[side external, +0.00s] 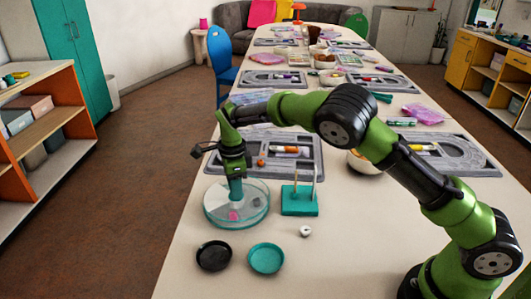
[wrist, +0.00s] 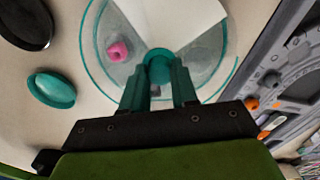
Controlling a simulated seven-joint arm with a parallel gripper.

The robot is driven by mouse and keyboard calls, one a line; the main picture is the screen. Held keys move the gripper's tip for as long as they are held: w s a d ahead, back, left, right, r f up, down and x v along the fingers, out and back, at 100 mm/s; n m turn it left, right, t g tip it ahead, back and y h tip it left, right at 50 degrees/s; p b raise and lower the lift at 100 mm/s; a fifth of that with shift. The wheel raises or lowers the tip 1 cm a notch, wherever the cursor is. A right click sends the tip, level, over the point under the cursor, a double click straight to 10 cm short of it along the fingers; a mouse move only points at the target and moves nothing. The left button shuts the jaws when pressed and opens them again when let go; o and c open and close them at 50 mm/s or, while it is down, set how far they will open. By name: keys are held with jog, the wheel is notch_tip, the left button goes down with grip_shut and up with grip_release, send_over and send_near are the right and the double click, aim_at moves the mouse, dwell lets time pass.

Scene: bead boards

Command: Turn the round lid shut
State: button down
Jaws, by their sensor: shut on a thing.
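The round lid (side external: 251,193) is clear with a teal rim and sits on a shallow round dish (side external: 222,221) near the table's left edge. It also shows in the wrist view (wrist: 110,72). Its teal centre knob (wrist: 158,64) stands between my teal fingers. My gripper (wrist: 159,82) points down and is shut on the knob; it also shows in the side view (side external: 235,186). A pale wedge (wrist: 172,18) runs from the knob to the far rim; I cannot tell if it is an opening. A pink bead (wrist: 118,51) shows in the dish.
A black bowl (side external: 214,256) and a teal bowl (side external: 266,259) stand in front of the dish. A teal block with pegs (side external: 299,201) is to its right, with a white bead (side external: 305,231) nearby. A grey bead board (side external: 300,165) lies behind.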

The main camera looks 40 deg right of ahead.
jog(key=n, duration=0.4)
jog(key=shift+n, duration=0.3)
dwell(0.3)
jog(key=c, duration=0.8)
grip_release()
jog(key=shift+c, duration=0.2)
notch_tip(320, 180, up, 17)
jog(key=shift+n, duration=0.3)
